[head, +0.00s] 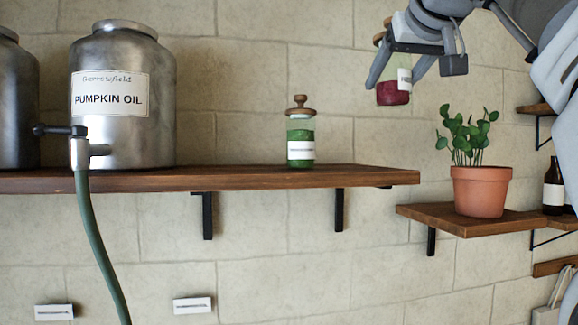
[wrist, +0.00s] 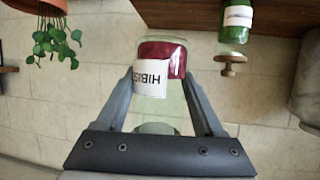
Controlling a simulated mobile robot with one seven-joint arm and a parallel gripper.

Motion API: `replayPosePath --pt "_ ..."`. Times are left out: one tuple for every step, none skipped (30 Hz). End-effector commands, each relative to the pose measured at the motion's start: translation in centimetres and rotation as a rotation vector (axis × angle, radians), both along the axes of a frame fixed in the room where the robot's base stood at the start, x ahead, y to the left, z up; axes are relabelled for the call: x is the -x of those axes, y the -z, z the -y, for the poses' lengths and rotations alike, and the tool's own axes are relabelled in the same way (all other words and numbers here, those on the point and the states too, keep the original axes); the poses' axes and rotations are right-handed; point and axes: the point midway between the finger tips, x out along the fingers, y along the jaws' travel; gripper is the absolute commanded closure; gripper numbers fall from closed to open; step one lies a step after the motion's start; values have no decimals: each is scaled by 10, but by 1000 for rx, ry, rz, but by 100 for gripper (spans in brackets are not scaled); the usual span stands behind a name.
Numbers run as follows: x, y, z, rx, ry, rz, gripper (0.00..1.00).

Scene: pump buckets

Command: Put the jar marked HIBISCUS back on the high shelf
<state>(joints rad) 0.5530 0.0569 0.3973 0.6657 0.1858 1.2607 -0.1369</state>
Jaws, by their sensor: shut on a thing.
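My gripper (head: 416,62) is shut on a glass jar with dark red contents, the HIBISCUS jar (head: 393,93). In the wrist view the jar (wrist: 165,55) sits between the two fingers (wrist: 160,95), its white label showing the letters "HIBIS", upside down in that picture. The jar's lid is partly hidden by my gripper.
A green jar with a wooden lid (head: 300,135) stands on the high shelf. Left of it are a metal PUMPKIN OIL tank (head: 120,130) and another tank (head: 15,110). A potted plant (head: 480,190) stands on a lower shelf (head: 450,216). The high shelf's right end is bare.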

Motion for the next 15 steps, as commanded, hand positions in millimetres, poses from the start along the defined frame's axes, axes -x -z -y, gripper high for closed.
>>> replayPosePath --pt "-2 0 -1 0 -1 2 100" --pt "-4 2 -2 -1 -2 1 100" --pt "-9 6 -4 -2 -2 -1 100" --pt "-13 9 -6 -2 -2 -2 100" --pt "-18 12 -8 -2 -2 -1 100" --pt "-26 17 -12 -1 -5 -3 100" --pt "-32 21 -14 0 -4 -3 100" --pt "-39 25 -17 -2 -5 -3 100" --pt "-47 31 -21 -1 -6 -2 100" --pt "-54 35 -22 0 -4 -4 100" --pt "-61 39 -25 -1 -4 -3 100" --pt "-69 44 -29 -1 -5 -2 100" --pt "-75 48 -31 -1 -5 -3 100" --pt "-81 51 -33 -1 -4 -2 100" --pt "-89 56 -37 -1 -4 -1 100"
